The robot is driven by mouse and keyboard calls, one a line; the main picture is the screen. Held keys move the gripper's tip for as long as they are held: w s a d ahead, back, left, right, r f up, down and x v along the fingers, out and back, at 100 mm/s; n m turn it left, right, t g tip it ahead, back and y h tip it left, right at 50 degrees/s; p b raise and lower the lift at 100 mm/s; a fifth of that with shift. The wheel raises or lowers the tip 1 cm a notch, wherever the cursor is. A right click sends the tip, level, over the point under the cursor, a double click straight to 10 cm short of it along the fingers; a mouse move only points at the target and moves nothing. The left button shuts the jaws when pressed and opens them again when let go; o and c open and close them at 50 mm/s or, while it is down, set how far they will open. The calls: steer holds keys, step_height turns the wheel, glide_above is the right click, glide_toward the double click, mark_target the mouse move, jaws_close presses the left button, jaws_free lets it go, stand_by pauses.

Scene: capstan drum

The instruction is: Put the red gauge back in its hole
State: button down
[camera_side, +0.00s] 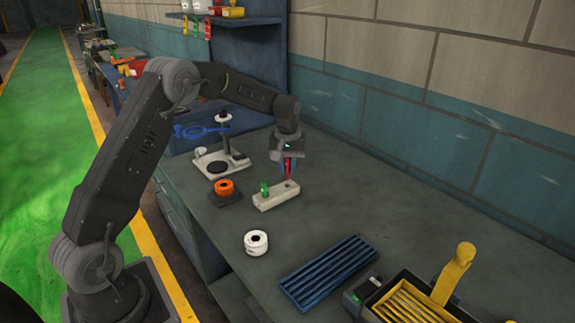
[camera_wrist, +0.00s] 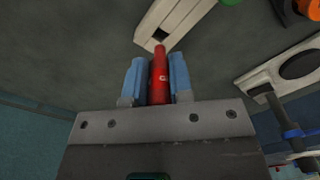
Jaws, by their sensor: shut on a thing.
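The red gauge (camera_wrist: 160,75) is clamped between the two blue fingers of my gripper (camera_wrist: 155,68), its free end pointing away from the palm. In the side view, the red gauge (camera_side: 288,168) hangs down from my gripper (camera_side: 287,157) over the right end of a pale block (camera_side: 277,197). A green gauge (camera_side: 264,188) stands at the block's left end. In the wrist view, the pale block (camera_wrist: 183,22) has a dark hole (camera_wrist: 160,34) near its close end, just beyond the gauge's tip. I cannot tell whether the tip touches the block.
An orange ring on a dark base (camera_side: 225,190) and a white stand (camera_side: 221,160) with a blue tool are left of the block. A white spool (camera_side: 256,242), blue ribbed tray (camera_side: 327,270) and yellow-slatted bin (camera_side: 412,300) are nearer. The bench right of the block is clear.

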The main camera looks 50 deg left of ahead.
steer(key=shift+f, duration=2.55)
stand_by(2.7)
steer(key=c, duration=0.9)
jaws_free()
step_height(320, 180, up, 14)
steer(key=shift+f, duration=0.1)
